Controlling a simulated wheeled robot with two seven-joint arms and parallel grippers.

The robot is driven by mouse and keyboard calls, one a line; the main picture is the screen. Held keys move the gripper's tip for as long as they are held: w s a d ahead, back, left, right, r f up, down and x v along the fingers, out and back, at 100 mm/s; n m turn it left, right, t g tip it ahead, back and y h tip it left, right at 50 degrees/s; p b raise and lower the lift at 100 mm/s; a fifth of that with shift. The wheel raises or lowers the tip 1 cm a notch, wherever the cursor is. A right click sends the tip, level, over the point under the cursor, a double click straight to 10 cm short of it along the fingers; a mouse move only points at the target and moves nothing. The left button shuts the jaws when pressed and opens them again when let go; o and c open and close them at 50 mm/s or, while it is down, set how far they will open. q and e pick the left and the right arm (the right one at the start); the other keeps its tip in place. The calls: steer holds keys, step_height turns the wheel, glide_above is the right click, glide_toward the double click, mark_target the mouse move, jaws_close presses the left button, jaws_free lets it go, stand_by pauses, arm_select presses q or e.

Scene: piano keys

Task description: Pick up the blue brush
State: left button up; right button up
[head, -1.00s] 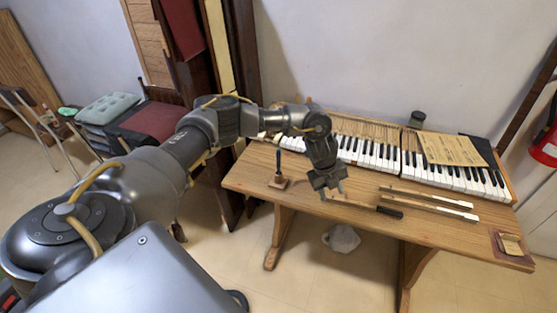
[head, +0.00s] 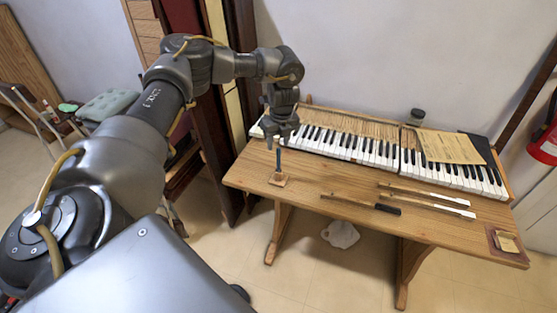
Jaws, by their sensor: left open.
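A small brush with an upright dark bluish handle (head: 279,161) and a wide tan base (head: 278,180) stands at the left front of the wooden table (head: 240,178). I take it for the blue brush. My left gripper (head: 280,141) is open and points down directly above the handle's top. Its fingers look close to the handle tip, and I cannot tell whether they touch it. My right gripper is not in the picture.
A piano keyboard (head: 345,147) lies along the table's back. A black-handled tool (head: 362,204) and loose piano keys (head: 430,202) lie to the right. A small dark jar (head: 415,117) stands behind. A white cloth-like lump (head: 340,234) lies on the floor.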

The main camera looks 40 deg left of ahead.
mark_target(279, 149)
arm_select(q)
steer(key=shift+f, duration=0.35)
steer(key=shift+f+p, duration=0.4)
steer(key=shift+p, duration=0.05)
steer(key=f, duration=0.1)
steer(key=f+p, duration=0.1)
steer(key=f, duration=0.1)
steer(key=shift+w+a+f, duration=0.2)
steer(key=shift+w+f, duration=0.15)
steer(key=shift+a+f, duration=0.1)
steer(key=shift+f, duration=0.25)
steer(key=shift+c, duration=0.2)
